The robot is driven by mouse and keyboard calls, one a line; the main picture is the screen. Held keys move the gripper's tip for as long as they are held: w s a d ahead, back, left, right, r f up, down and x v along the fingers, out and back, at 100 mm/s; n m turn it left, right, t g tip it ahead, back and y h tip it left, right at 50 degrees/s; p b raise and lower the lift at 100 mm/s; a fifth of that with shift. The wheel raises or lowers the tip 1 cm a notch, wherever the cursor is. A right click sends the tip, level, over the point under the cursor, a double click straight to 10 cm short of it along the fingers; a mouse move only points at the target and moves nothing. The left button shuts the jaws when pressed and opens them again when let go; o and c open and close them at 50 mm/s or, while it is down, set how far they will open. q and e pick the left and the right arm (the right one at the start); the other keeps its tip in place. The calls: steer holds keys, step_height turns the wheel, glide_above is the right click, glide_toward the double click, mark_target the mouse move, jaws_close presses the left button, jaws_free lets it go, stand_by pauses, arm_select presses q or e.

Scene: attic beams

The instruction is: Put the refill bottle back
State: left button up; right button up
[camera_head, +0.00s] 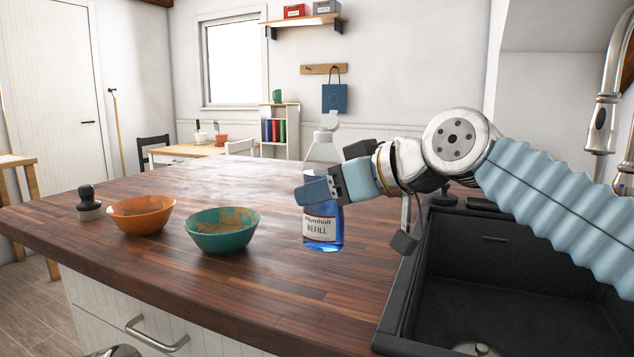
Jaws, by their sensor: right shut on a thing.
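The refill bottle (322,228) is clear with blue liquid, a white pump top and a label reading "Plumholt REFILL". It is upright over the wooden counter, left of the sink. My right gripper (322,190) comes in from the right and is shut on the bottle's middle, hiding part of it. I cannot tell whether the bottle's base touches the counter.
A teal bowl (222,238) and an orange bowl (141,221), both soiled inside, stand left of the bottle. A dark-handled stamp-like object (88,207) is beside them. The dark sink (510,262) and tap (602,120) are at right. The wooden counter (270,290) is clear in front.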

mark_target(326, 210)
steer(key=shift+f+b, duration=0.3)
steer(key=shift+f, duration=1.2)
steer(key=shift+f, duration=0.15)
steer(key=o, duration=1.3)
steer(key=shift+d+r, duration=0.2)
steer(key=b+v, duration=0.1)
steer(key=v, duration=1)
steer(key=shift+s+d+r, duration=0.1)
steer(key=shift+s+d, duration=0.1)
steer(key=shift+s, duration=0.1)
